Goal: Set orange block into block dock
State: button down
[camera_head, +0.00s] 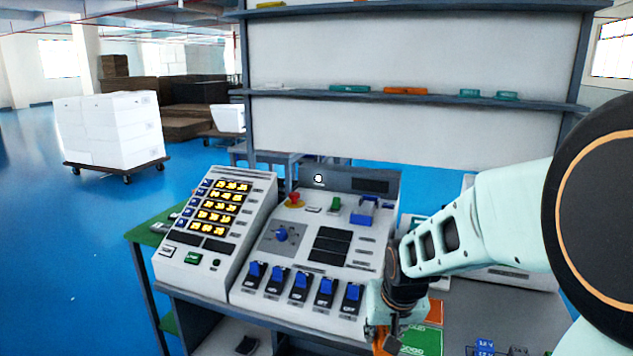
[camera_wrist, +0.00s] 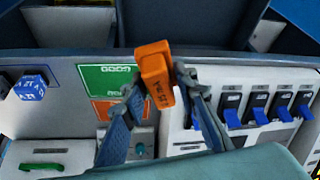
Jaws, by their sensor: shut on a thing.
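An orange block (camera_wrist: 157,75) with dark lettering is held between the two fingers of my gripper (camera_wrist: 160,86) in the wrist view. In the head view the block (camera_head: 381,338) shows as a small orange patch at my gripper (camera_head: 385,322), partly covered by the fingers. A flat pad with a green field (camera_wrist: 110,80) and an orange field (camera_wrist: 108,109) lies beyond the fingers in the wrist view. In the head view its green field (camera_head: 422,343) and orange field (camera_head: 434,313) lie just right of my gripper. I cannot tell whether this pad is the block dock.
A control console with blue rocker switches (camera_head: 300,284) stands close left of my gripper. A blue block (camera_wrist: 30,87) sits on the grey top. A shelf (camera_head: 415,96) with small coloured parts rises behind. A white carton stack (camera_head: 110,130) stands far left.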

notch_tip(320, 180, up, 14)
jog(key=w+p, duration=0.1)
jog(key=p, duration=1.4)
jog(key=s+f, duration=0.1)
jog(key=f, duration=0.1)
jog(key=s+f, duration=0.1)
jog(key=f, duration=0.1)
jog(key=s+f, duration=0.1)
jog(key=s, duration=0.1)
jog(key=shift+a+f, duration=0.1)
jog(key=shift+f, duration=0.3)
jog(key=shift+s+f, duration=0.1)
jog(key=shift+d, duration=0.2)
